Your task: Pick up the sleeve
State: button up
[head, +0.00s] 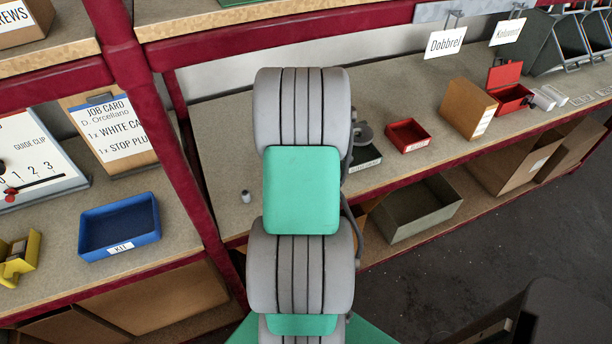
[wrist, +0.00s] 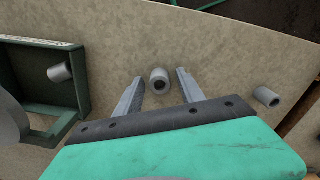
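A small grey hollow sleeve (wrist: 159,80) with a dark bore shows in the wrist view, on the beige shelf surface. My gripper (wrist: 160,76) is open, one finger on each side of this sleeve, with a visible gap on both sides. The sleeve's height relative to the fingertips is hard to tell. A similar grey cylinder (wrist: 266,96) lies to the right of the fingers, and another grey cylinder (wrist: 60,73) is in a dark green tray at left. In the head view my arm hides the gripper; one small grey cylinder (head: 246,196) shows left of the arm.
The dark green tray (wrist: 82,75) has raised walls left of the fingers. In the head view, a red tray (head: 408,136) and a brown box (head: 468,108) stand right of my arm. A blue kit tray (head: 120,227) sits on the left bench, beyond a red post (head: 165,135).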

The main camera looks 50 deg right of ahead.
grip_shut()
dwell(0.5)
